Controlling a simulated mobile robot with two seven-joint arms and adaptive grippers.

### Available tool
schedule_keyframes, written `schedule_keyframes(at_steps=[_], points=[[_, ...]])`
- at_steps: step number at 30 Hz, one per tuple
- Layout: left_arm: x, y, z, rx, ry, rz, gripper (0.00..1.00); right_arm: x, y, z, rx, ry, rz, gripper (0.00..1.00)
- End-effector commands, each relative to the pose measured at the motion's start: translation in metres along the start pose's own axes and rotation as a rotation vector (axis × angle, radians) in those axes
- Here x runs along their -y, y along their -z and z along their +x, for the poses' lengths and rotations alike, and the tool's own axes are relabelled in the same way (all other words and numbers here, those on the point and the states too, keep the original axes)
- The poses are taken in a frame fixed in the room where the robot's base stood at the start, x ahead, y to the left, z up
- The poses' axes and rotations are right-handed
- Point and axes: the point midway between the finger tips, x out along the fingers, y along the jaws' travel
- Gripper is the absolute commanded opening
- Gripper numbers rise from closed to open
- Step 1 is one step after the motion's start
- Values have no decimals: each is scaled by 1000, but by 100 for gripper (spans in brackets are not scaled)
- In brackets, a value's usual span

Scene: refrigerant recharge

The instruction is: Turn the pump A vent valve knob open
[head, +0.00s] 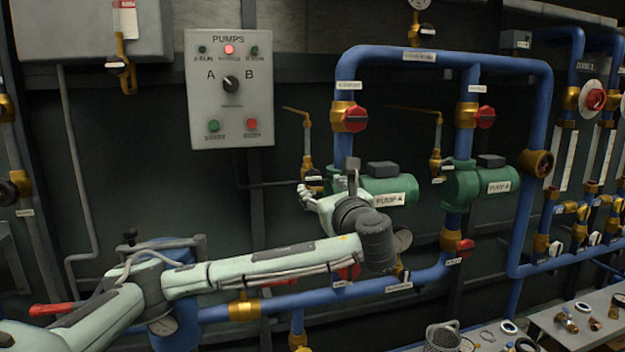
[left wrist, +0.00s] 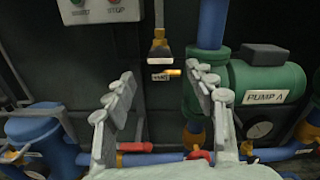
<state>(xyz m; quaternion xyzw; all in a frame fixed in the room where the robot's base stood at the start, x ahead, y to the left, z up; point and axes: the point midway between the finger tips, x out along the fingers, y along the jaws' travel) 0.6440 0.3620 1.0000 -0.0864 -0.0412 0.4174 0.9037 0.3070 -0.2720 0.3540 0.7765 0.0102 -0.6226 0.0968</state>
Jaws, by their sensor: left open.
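The green pump A (head: 405,185) sits on the blue piping in the head view, and its labelled body (left wrist: 265,80) fills the right of the left wrist view. To its left, a brass vent valve (head: 308,162) hangs on a thin pipe with a small label below. In the left wrist view the vent valve (left wrist: 158,48) shows a dark and brass lower end, with a brass stub beside the label. My left gripper (left wrist: 163,80) is open and empty, its fingers either side of the label and stub, apart from them. It also shows in the head view (head: 312,193), partly hiding pump A's left end.
A grey pump panel (head: 231,130) with a selector and lit red lamp is up left. A red-handled valve (head: 354,117) is on the pipe above pump A. A second green pump (head: 490,182) stands to the right. A bench with fittings (head: 575,325) is lower right.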

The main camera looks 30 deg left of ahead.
Motion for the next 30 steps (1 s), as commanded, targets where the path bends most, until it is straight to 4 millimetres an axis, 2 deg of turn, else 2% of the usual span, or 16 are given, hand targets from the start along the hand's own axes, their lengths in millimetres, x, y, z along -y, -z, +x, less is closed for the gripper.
schedule_keyframes(at_steps=[12, 17, 25, 30], points=[[-1, -1, 61, 0, -2, -3, 56, 4, -20, 16, 20, -2, -22, 40], [0, 0, 72, -2, 0, -4, 56, 3, -26, 22, 29, -4, -27, 40], [0, 0, 74, -2, 1, -5, 56, -3, -20, 23, 18, -13, -33, 40], [0, 0, 74, -2, 1, -5, 36, -5, -19, 22, 19, -15, -34, 40]])
